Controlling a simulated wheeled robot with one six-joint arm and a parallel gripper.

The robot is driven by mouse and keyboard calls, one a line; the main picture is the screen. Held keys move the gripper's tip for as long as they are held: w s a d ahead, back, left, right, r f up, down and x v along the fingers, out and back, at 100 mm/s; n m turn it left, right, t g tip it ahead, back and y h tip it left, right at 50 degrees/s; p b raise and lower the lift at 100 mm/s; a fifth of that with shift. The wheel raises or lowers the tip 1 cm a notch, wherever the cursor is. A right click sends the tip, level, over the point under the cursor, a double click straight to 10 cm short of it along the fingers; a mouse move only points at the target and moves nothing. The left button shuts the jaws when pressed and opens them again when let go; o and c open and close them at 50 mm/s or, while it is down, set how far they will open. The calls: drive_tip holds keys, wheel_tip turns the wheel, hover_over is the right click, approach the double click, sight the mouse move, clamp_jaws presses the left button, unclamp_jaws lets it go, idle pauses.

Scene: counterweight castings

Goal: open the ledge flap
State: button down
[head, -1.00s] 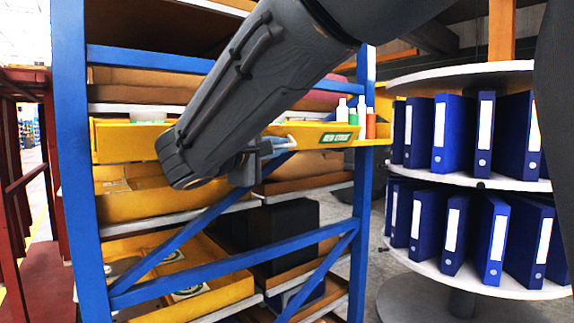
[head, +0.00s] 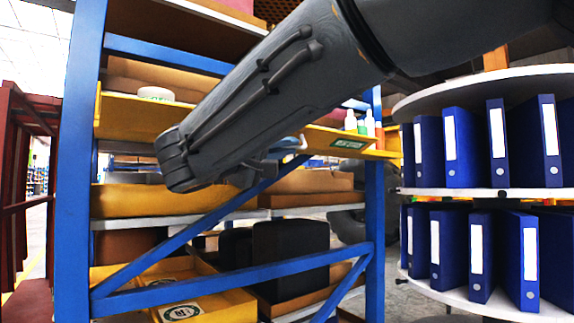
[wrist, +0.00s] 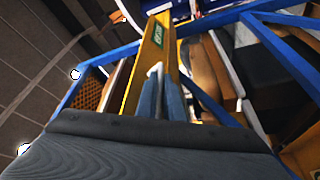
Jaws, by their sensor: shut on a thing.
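The ledge flap is a long yellow panel (head: 125,118) across the front of the blue rack, with a green label (head: 348,143) near its right end. In the wrist view the yellow panel (wrist: 150,60) runs away from me, label at its far end. A pale handle (head: 291,142) shows at its front, partly behind my forearm. My gripper (head: 262,170) is at the panel's front, largely hidden by my arm. In the wrist view its blue-grey fingers (wrist: 161,92) are close together beside the panel, shut on the handle. The grip itself is mostly hidden.
A white roll (head: 156,93) and small bottles (head: 360,122) stand on the ledge. Blue rack braces (head: 240,273) cross below my gripper. Yellow trays (head: 150,200) and dark boxes (head: 290,250) fill lower shelves. A round carousel of blue binders (head: 465,148) stands close on the right.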

drive_tip(key=shift+w+a+f+m+h+b, duration=0.1)
drive_tip(key=shift+f+m+h+b, duration=0.4)
drive_tip(key=shift+b, duration=1.2)
drive_tip(key=shift+m+b, duration=0.6)
drive_tip(key=c, duration=2.2)
unclamp_jaws()
drive_tip(key=p+v, duration=0.1)
drive_tip(key=v, duration=0.6)
drive_tip(key=shift+s+a, duration=0.25)
drive_tip(key=shift+s, duration=0.05)
drive_tip(key=shift+f, duration=0.1)
drive_tip(key=shift+f+v, duration=0.2)
drive_tip(key=shift+v, duration=4.35)
